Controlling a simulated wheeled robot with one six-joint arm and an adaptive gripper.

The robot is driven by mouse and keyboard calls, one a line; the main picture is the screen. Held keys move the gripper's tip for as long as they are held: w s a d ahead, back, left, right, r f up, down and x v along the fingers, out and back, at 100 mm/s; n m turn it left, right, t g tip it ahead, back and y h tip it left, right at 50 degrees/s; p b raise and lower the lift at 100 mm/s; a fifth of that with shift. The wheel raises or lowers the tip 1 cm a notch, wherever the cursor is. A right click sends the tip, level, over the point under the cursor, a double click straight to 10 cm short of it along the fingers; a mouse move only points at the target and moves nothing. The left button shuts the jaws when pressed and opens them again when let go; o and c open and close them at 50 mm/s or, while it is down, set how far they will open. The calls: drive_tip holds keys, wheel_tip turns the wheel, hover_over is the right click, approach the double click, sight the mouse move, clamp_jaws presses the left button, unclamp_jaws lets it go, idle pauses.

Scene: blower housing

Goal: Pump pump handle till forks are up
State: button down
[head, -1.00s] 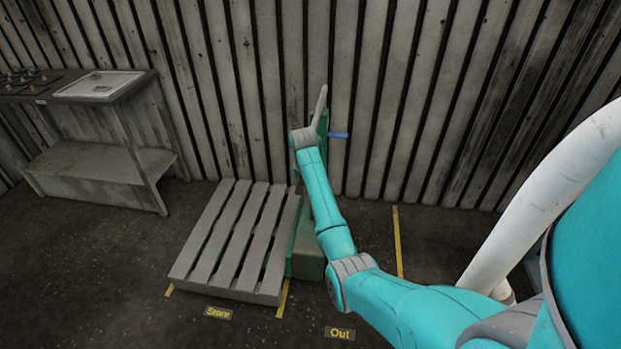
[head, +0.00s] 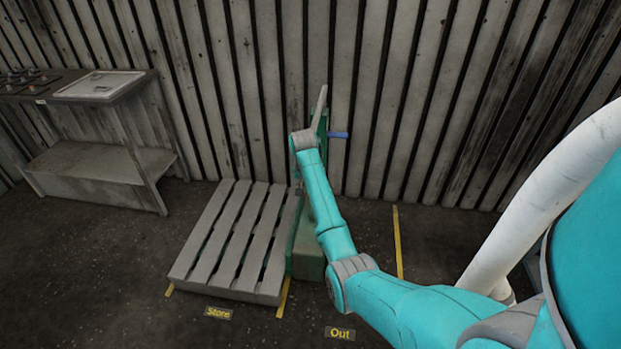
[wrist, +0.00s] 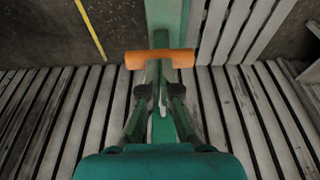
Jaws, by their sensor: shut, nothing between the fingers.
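A green lift machine (head: 311,258) stands upright against the wall behind my arm. Its pump handle (wrist: 160,58) shows in the wrist view as an orange crossbar on a green stem. My gripper (wrist: 160,92) points at the handle, its dark fingertips just short of the crossbar in the picture. It is shut and holds nothing; I cannot tell whether it touches the handle. In the head view my wrist hides the gripper and the orange bar. A wooden pallet (head: 238,240) lies low beside the machine. The forks are hidden, so their height cannot be told.
A metal workbench (head: 100,155) stands at the left. A corrugated wall (head: 440,100) closes off the back. Yellow floor lines (head: 398,240) and the labels "Store" (head: 218,313) and "Out" (head: 340,333) mark the floor. Floor right of the machine is clear.

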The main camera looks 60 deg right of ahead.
drive_tip(key=v, duration=0.3)
drive_tip(key=shift+w+d+r, duration=0.15)
drive_tip(key=shift+d+r, duration=0.1)
drive_tip(key=shift+d, duration=0.1)
drive_tip(key=shift+f, duration=0.1)
drive_tip(key=s+a+f+x, duration=0.1)
drive_tip(key=a+x, duration=0.2)
drive_tip(key=x, duration=0.9)
wheel_tip(320, 180, up, 13)
drive_tip(key=shift+d, duration=0.15)
idle(1.2)
drive_tip(key=shift+r, duration=0.2)
